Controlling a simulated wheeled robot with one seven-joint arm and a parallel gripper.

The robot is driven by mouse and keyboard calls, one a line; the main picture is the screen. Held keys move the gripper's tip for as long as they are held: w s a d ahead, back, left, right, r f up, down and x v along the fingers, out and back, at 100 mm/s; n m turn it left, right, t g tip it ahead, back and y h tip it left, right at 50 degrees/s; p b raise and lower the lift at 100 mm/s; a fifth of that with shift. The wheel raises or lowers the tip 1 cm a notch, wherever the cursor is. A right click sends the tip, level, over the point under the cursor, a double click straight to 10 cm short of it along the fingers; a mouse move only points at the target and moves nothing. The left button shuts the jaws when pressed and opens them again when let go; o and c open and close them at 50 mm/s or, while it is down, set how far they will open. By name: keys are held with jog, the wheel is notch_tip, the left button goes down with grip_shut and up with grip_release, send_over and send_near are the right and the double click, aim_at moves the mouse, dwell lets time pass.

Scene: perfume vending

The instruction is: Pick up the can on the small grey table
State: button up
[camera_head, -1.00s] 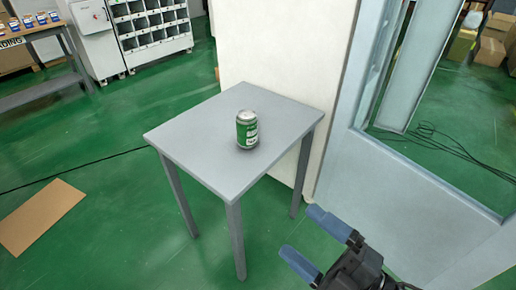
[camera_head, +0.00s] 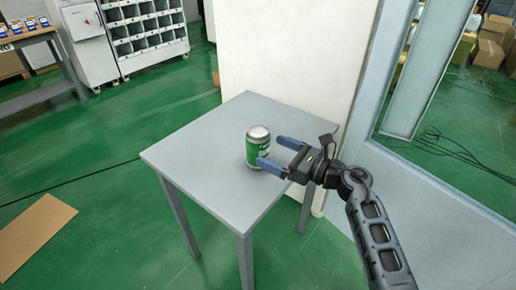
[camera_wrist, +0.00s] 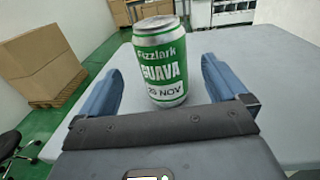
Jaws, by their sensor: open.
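A green and silver can (camera_head: 256,148) stands upright on the small grey table (camera_head: 205,165). In the wrist view the can (camera_wrist: 160,62) shows the words "Fizzlark GUAVA" and stands ahead of my gripper (camera_wrist: 160,88), roughly centred between its two blue fingers. My gripper (camera_head: 277,153) is open and sits over the right part of the table, beside the can. In the head view one finger overlaps the can's lower right edge. I cannot tell whether a finger touches it. The can is not gripped.
A white wall panel (camera_head: 285,60) stands right behind the table, and a grey frame with glass is at the right. The rest of the tabletop is bare. A flat cardboard sheet (camera_head: 32,232) lies on the green floor at the left.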

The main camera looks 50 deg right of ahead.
aim_at(258, 145)
jog(key=shift+w+a+f, duration=0.15)
jog(key=shift+w, duration=1.4)
jog(key=shift+w+a+f, duration=0.1)
jog(key=shift+w+f, duration=0.05)
jog(key=shift+w, duration=1.4)
jog(key=c, duration=1.3)
